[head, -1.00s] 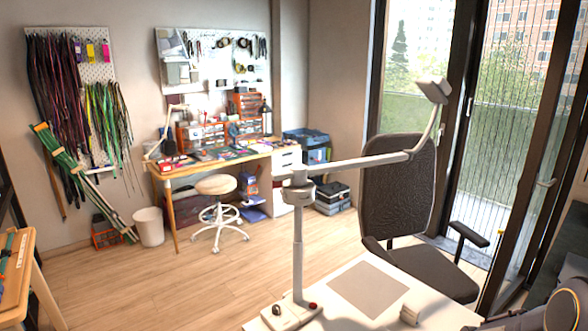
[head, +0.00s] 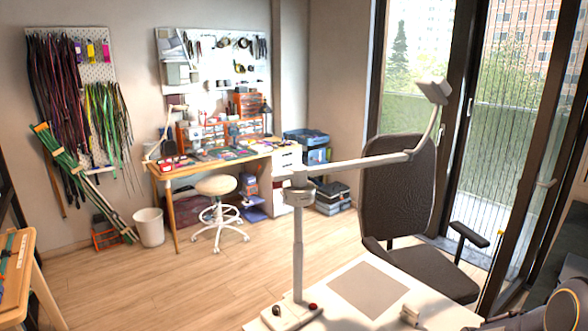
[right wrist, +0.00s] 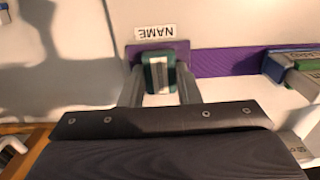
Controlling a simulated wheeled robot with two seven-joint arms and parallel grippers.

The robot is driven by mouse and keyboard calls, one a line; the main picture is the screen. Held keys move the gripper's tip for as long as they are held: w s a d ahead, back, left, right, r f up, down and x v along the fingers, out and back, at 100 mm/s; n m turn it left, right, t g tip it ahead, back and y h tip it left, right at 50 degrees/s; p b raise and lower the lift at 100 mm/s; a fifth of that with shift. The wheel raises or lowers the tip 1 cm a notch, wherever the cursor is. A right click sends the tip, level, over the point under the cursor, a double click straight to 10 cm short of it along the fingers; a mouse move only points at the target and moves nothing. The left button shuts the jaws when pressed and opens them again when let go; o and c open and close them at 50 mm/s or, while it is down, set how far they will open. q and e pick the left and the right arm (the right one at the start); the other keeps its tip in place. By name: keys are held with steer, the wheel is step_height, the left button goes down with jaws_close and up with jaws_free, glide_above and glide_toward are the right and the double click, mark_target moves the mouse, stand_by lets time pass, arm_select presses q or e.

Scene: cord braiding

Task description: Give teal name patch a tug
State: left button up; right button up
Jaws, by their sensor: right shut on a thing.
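In the right wrist view, my right gripper (right wrist: 160,88) is shut on a small teal piece with a pale middle, which I take to be the teal name patch (right wrist: 150,66). It lies in front of a purple strip (right wrist: 225,62) that runs to the right across a pale surface. A white label reading NAME (right wrist: 155,32), upside down in this view, sits just above the strip. The fingers hide part of the patch's sides. Neither gripper's jaws show in the head view, and my left gripper is not in view.
In the right wrist view, green and blue pieces (right wrist: 290,68) lie close to the right of the gripper. In the head view, a white table (head: 340,318) with a jointed stand (head: 299,230) is in front, beside a dark chair (head: 398,200). The wooden floor (head: 180,280) is largely clear.

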stand_by(0.4)
stand_by(0.3)
steer(key=o, duration=1.1)
steer(key=o, duration=0.3)
steer(key=shift+f, duration=0.1)
steer(key=shift+s, duration=0.1)
